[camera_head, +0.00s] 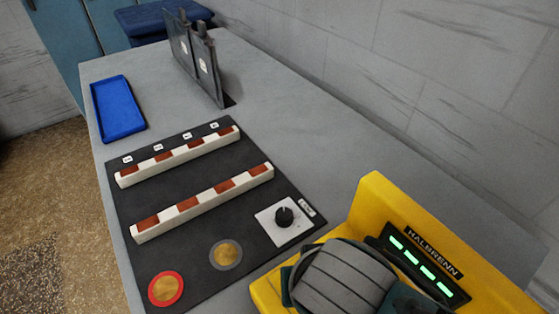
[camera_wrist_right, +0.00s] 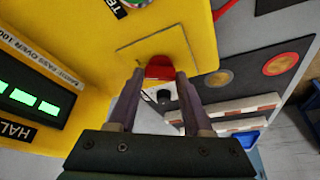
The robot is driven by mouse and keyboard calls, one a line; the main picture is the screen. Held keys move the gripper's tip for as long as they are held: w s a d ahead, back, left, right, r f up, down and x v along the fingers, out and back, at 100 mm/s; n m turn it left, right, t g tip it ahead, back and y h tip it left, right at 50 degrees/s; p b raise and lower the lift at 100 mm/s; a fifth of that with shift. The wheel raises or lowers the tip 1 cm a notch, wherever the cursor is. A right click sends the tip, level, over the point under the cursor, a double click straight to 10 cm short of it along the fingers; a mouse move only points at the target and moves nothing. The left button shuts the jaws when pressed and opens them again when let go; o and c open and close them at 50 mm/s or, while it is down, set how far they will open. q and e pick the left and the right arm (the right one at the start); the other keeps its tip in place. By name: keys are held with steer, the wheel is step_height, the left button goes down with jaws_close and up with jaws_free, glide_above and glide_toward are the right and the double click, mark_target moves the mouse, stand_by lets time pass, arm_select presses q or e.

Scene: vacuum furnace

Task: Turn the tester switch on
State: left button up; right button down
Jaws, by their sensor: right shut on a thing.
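The yellow tester (camera_head: 385,205) stands at the lower right in the head view, with a dark HALBRENN panel and several lit green bars (camera_head: 421,265). It also fills the upper left of the right wrist view (camera_wrist_right: 90,45). The red switch (camera_wrist_right: 158,68) sits in a squared plate on the tester's yellow face in that view. My right gripper (camera_wrist_right: 161,82) is shut on the red switch, with one finger on each side. In the head view my grey arm hides the switch and the fingertips. My left gripper is not in view.
A dark board (camera_head: 195,209) with two white-and-brown bars (camera_head: 187,206), a black knob (camera_head: 284,217) and two round brass pads (camera_head: 226,254) lies beside the tester. A blue tray (camera_head: 118,108) and upright dark plates (camera_head: 195,58) are farther back. Bare grey tabletop lies along the wall.

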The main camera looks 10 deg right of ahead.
stand_by(0.3)
steer(key=shift+c, duration=1.6)
jaws_free()
steer(key=p+v, duration=0.2)
steer(key=v, duration=0.8)
steer(key=shift+p, duration=0.35)
steer(key=shift+w, duration=0.1)
